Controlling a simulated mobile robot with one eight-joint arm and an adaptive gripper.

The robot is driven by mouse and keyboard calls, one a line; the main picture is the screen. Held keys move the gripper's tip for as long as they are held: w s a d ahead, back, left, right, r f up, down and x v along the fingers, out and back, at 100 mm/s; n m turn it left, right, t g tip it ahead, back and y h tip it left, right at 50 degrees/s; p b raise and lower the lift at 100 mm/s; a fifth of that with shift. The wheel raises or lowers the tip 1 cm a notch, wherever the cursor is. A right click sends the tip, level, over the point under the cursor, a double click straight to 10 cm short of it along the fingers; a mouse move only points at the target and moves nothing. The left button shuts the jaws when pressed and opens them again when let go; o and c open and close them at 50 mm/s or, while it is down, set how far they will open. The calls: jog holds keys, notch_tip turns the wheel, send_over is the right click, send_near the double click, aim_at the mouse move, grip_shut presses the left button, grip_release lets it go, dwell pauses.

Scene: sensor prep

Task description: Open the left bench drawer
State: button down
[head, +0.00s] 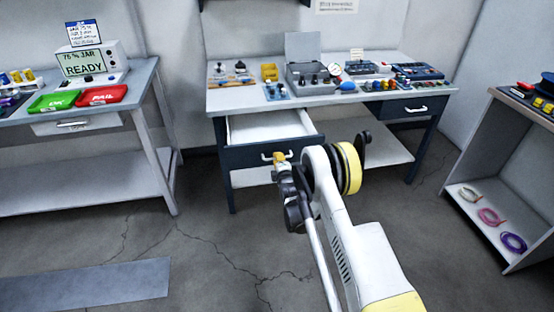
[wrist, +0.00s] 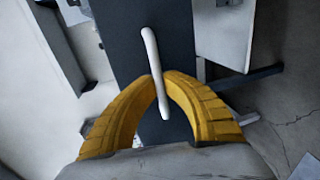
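The left bench drawer (head: 242,159) has a dark blue front and stands pulled well out from under the workbench, its pale inside showing and looking empty. Its white bar handle (head: 267,157) is on the front. My gripper (head: 279,158) is at this handle, partly hidden by my own wrist and arm. In the wrist view the handle (wrist: 150,48) runs between the two yellow fingertips of my gripper (wrist: 160,78). The fingertips are close together on either side of the bar and appear to pinch it. The dark drawer front (wrist: 122,25) lies behind it.
The workbench (head: 225,104) carries several instruments and small parts. Its right drawer (head: 385,110) is shut. A second table (head: 25,135) with green and red trays stands at the left. A shelf unit (head: 500,245) with cable coils stands at the right. The floor in front is clear.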

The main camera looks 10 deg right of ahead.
jog(key=c, duration=1.5)
grip_release()
jog(key=o, duration=0.7)
notch_tip(320, 180, up, 8)
jog(key=shift+f, duration=0.15)
jog(key=shift+s+r, duration=0.1)
jog(key=shift+r, duration=0.7)
jog(key=c, duration=0.7)
jog(key=shift+r, duration=0.45)
